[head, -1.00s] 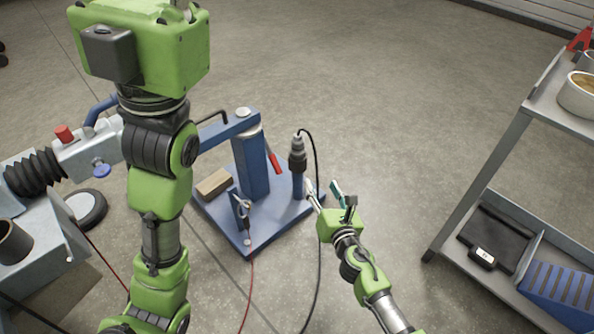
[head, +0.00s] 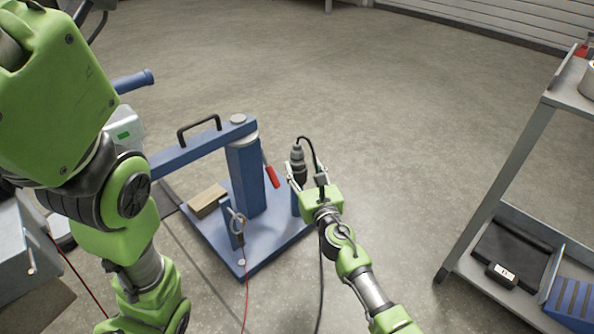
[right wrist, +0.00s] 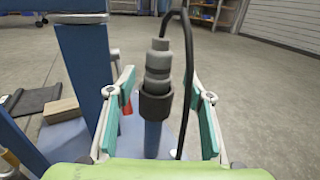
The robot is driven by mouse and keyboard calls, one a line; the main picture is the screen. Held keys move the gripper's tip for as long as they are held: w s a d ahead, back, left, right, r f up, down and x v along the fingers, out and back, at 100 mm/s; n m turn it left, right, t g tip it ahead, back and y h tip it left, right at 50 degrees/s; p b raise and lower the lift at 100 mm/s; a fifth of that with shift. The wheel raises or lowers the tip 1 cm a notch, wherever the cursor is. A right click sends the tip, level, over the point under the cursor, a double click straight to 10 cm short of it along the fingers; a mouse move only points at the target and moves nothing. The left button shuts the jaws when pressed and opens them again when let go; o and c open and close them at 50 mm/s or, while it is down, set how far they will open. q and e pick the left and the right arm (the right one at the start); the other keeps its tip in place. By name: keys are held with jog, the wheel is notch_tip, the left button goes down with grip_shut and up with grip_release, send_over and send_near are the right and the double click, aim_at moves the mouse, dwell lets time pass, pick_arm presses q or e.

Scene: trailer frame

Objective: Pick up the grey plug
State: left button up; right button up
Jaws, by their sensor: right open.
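The grey plug (head: 298,160) stands upright on top of a short blue post on the blue stand. A black cable loops from its top and hangs down on the right. My right gripper (head: 306,178) is at the plug with its fingers spread. In the right wrist view the plug (right wrist: 158,75) stands between the two teal-padded fingers of my right gripper (right wrist: 163,118), with a gap on both sides. The cable passes between the plug and the right finger. My left arm fills the left of the head view, but its gripper is not visible.
The blue stand's base (head: 262,252) carries a thick post (head: 245,180) with a red-handled lever (head: 271,177), a wooden block (head: 207,200) and a small clamp holder (head: 237,226). A grey shelf cart (head: 500,175) stands at the right. Open floor lies between.

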aim_at(299, 160)
jog(key=b+x, duration=0.2)
jog(key=x, duration=0.2)
jog(key=shift+w+a, duration=0.25)
jog(key=shift+w+a+r+b, duration=0.1)
jog(key=shift+w+b, duration=0.3)
jog(key=shift+r, duration=0.1)
jog(key=c, duration=1.3)
